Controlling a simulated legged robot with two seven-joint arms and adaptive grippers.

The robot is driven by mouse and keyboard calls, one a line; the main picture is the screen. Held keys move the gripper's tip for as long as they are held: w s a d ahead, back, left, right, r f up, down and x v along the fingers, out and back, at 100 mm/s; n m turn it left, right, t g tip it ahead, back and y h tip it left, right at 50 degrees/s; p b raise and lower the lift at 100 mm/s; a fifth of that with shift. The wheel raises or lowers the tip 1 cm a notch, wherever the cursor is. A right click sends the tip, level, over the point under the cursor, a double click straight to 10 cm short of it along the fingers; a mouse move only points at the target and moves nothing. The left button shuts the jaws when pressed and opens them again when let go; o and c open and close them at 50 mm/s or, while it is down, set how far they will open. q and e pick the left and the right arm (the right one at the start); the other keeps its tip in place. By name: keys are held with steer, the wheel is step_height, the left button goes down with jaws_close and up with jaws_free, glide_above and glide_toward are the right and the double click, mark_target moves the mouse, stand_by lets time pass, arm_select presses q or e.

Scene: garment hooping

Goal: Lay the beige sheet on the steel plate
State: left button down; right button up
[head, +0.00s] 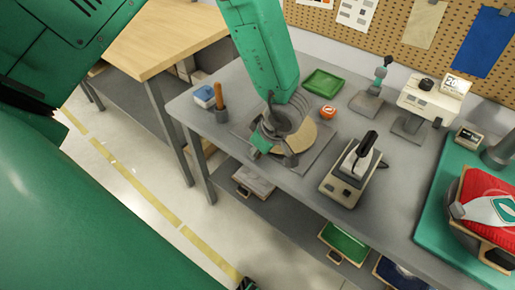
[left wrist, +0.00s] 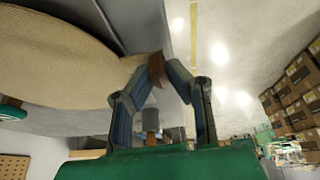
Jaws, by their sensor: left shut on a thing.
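The beige sheet (head: 300,137) is at the round grey fixture on the grey bench, partly hidden by my left gripper (head: 275,146). A flat grey steel plate (head: 318,160) lies under and around this spot. In the left wrist view the sheet (left wrist: 60,60) is a large pale curved piece at the left. The fingertips of my left gripper (left wrist: 160,72) are shut on a brownish edge that appears to belong to the sheet. How much of the sheet touches the plate is hidden. My right gripper cannot be made out.
A green tray (head: 323,83) and an orange object (head: 328,111) stand behind the plate. A tool with a black handle (head: 352,170) stands at its right. A red garment (head: 490,195) lies at far right.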

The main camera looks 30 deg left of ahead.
arm_select(q)
steer(key=shift+f, duration=0.3)
steer(key=c, duration=1.4)
jaws_free()
steer(key=shift+c, duration=0.2)
step_height(320, 180, up, 7)
steer(key=p, duration=0.8)
